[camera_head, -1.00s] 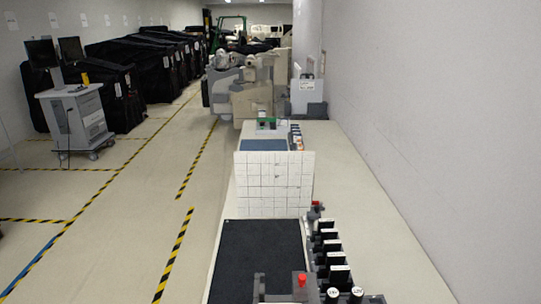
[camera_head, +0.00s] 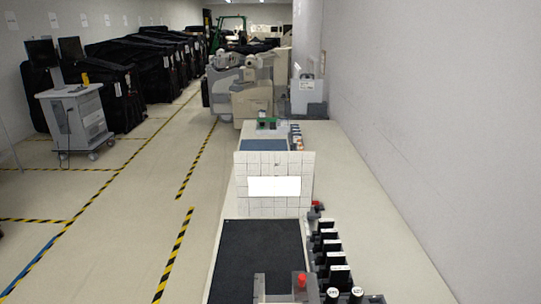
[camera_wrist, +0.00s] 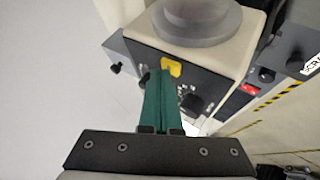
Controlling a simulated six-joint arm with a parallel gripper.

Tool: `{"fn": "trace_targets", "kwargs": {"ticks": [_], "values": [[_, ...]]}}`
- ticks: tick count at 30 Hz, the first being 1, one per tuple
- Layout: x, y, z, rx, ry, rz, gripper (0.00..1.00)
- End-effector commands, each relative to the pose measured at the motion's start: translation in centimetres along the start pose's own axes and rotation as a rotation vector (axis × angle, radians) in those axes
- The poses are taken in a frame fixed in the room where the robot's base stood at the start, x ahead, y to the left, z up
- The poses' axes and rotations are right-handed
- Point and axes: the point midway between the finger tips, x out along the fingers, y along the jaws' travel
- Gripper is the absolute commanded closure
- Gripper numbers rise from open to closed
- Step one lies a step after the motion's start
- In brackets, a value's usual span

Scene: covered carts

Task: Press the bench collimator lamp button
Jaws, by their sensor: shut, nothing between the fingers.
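In the wrist view the collimator is a cream and dark grey box (camera_wrist: 140,50) with a round grey part (camera_wrist: 200,18) on it. A yellow button (camera_wrist: 173,66) sits on its dark panel. My gripper (camera_wrist: 160,74) has green fingers, shut together and empty. Their tips meet the lower left edge of the yellow button in the picture; I cannot tell whether they touch or press it. In the head view a bright white rectangle (camera_head: 274,186) shows on the white gridded board (camera_head: 240,200). I do not make out my gripper there.
A black knob (camera_wrist: 193,103) is just right of my fingers, and a red patch (camera_wrist: 250,88) is farther right. In the head view, a dark mat (camera_head: 255,250) lies before the board, with a row of black-and-white pieces (camera_head: 331,255) on its right. A wall borders the bench.

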Motion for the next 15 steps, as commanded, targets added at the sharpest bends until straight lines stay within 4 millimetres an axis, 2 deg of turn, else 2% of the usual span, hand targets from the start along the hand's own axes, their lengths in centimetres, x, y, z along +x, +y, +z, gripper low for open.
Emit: {"fn": "trace_targets", "kwargs": {"ticks": [9, 15], "values": [[-1.03, 0.74, -0.73, 0.000, 0.000, -0.001, 1.00], [-1.04, 0.76, -0.73, 0.000, 0.000, 0.000, 1.00]]}}
